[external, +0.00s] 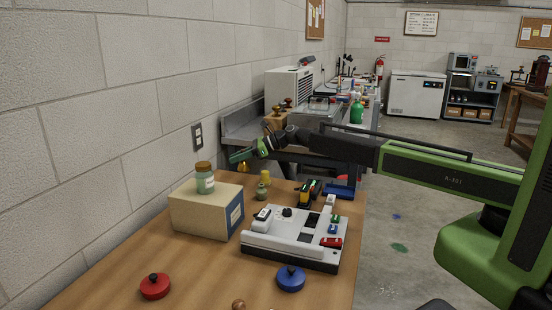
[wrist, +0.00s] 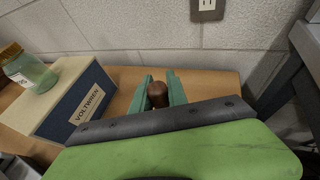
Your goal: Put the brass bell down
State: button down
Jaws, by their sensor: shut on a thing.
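My gripper (external: 243,157) reaches over the far left part of the wooden table (external: 205,271), near the wall. It is shut on the brass bell (external: 243,168), whose brass body shows just below the green fingers in the external view. In the wrist view my gripper (wrist: 160,86) has its two green fingers on either side of the bell's dark brown rounded handle (wrist: 157,95). The bell's lower part is hidden in the wrist view. The bell appears to hang above the table, behind the cardboard box; the exact gap cannot be told.
The box (external: 195,211) with a green jar (external: 205,183) on top stands close by. A small green vase (external: 262,192), a yellow object (external: 265,178) and a grey device (external: 290,238) are to its right. Red (external: 155,287) and blue (external: 291,279) lids lie in front.

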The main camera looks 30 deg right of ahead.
jog(key=a+f+b, duration=0.1)
jog(key=a, duration=0.1)
jog(key=a+f+b, duration=0.1)
jog(key=a+f, duration=0.1)
jog(key=a+f+b, duration=0.1)
jog(key=a, duration=0.1)
jog(key=shift+s+a+f, duration=0.1)
jog(key=shift+s+f, duration=0.05)
jog(key=shift+s, duration=0.1)
jog(key=shift+a+f, duration=0.1)
jog(key=shift+a, duration=0.35)
notch_tip(320, 180, down, 4)
jog(key=b, duration=0.4)
jog(key=shift+f, duration=0.2)
jog(key=shift+r, duration=0.3)
jog(key=shift+f, duration=0.3)
jog(key=c, duration=1.3)
grip_release()
jog(key=shift+r, duration=0.1)
jog(key=shift+s, duration=0.1)
jog(key=shift+r, duration=0.1)
